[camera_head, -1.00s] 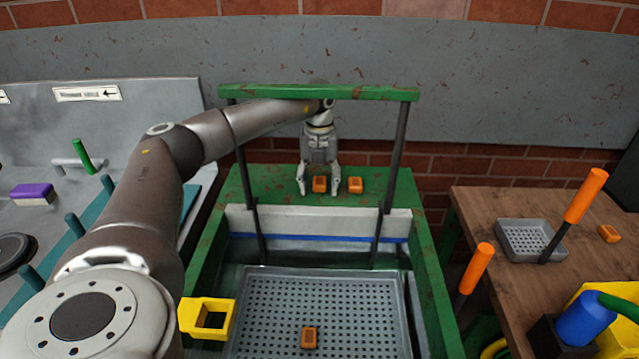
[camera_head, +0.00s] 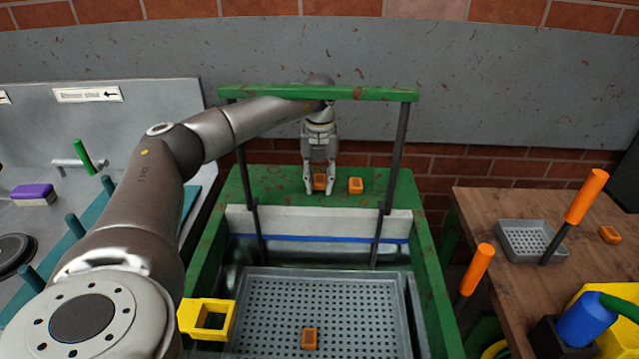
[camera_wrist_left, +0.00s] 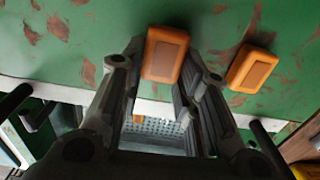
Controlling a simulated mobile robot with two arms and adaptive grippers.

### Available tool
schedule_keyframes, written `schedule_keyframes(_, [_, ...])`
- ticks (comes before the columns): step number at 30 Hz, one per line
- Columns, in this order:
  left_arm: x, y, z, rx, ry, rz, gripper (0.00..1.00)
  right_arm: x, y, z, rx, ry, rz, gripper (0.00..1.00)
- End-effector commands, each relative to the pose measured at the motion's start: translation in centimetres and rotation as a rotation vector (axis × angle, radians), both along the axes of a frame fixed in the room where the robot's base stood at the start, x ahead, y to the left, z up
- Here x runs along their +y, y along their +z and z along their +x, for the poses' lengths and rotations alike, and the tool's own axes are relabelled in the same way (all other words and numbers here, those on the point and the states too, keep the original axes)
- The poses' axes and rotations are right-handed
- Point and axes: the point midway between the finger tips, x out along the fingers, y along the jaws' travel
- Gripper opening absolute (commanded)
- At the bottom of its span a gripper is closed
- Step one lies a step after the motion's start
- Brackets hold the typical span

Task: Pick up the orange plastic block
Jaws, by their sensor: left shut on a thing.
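My left gripper (camera_head: 320,188) is at the green ledge at the back of the green frame, fingers pointing down. It is shut on an orange plastic block (camera_head: 319,182), which sits between its fingers; the block also shows in the left wrist view (camera_wrist_left: 163,55). A second orange block (camera_head: 355,186) lies on the ledge just to the right, apart from the gripper, and shows in the left wrist view (camera_wrist_left: 251,69). A third orange block (camera_head: 310,338) lies in the perforated grey tray. My right gripper is not in view.
A green crossbar (camera_head: 370,93) on dark posts stands over the ledge. The perforated tray (camera_head: 270,290) lies in front, with a yellow bracket (camera_head: 207,318) at its left. A wooden table (camera_head: 490,215) at the right holds a small grey tray (camera_head: 531,254) and another orange block (camera_head: 609,234).

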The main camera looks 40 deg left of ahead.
Motion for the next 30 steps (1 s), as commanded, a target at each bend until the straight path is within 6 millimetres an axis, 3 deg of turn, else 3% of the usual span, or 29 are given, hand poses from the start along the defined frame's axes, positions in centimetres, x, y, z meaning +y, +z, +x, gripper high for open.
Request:
schedule_keyframes(5, [0.0,2.5,-0.1,-0.004,-0.001,0.000,0.13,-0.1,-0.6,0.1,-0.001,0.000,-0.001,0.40])
schedule_keyframes(15, [-0.5,8.5,-5.4,-0.007,-0.001,0.002,0.13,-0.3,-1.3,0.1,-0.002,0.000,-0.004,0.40])
schedule_keyframes(24, [-1.2,10.5,-10.5,-0.003,-0.001,0.001,0.13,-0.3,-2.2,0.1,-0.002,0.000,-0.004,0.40])
schedule_keyframes(30, [-1.5,11.5,-12.7,-0.003,0.000,0.000,0.13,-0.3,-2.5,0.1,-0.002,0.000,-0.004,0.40])
